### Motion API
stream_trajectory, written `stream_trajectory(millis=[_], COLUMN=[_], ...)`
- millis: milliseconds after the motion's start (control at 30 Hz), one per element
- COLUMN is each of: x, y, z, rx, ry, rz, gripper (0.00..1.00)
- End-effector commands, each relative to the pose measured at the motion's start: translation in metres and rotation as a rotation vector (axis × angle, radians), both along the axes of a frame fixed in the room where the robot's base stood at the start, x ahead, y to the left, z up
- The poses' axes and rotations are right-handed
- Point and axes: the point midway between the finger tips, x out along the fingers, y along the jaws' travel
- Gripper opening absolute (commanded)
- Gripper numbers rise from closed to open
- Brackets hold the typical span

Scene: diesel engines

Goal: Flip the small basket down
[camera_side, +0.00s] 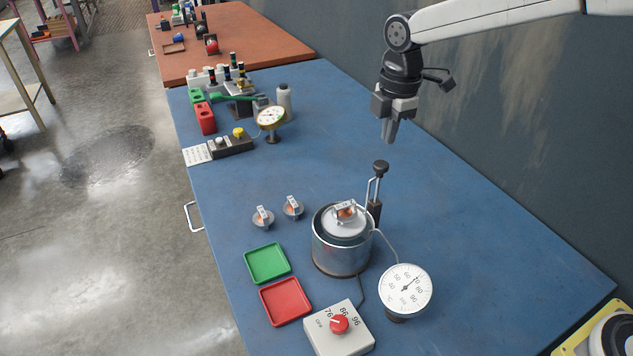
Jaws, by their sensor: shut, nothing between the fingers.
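A round metal pot (340,249) stands on the blue table in the lower middle. A small round basket or plate (343,220) sits at the pot's top, bearing a thermostat-like part with an orange centre and a tag (345,210). An upright handle with a black knob (380,168) rises from a dark post (374,208) at the pot's right. How it joins the basket cannot be made out. My gripper (388,138) is shut and empty, pointing down in the air above the table, above the knob in the picture and apart from it.
Two loose thermostat-like parts (263,219) lie left of the pot. Green (267,263) and red (286,302) trays, a control box with a red dial (339,327) and a round gauge (405,290) are near. Bottles and instruments stand farther back. The blue table's right side (490,240) is clear.

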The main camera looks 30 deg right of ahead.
Motion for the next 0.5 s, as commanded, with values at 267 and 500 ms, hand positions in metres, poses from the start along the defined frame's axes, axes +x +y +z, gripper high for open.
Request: stream_trajectory(millis=[267, 500], x=[0.001, 0.003], y=[0.0, 0.0], z=[-0.039, -0.053], rx=[-0.001, 0.0], ry=[0.003, 0.0], rz=[0.0, 0.0], gripper=[0.0, 0.0])
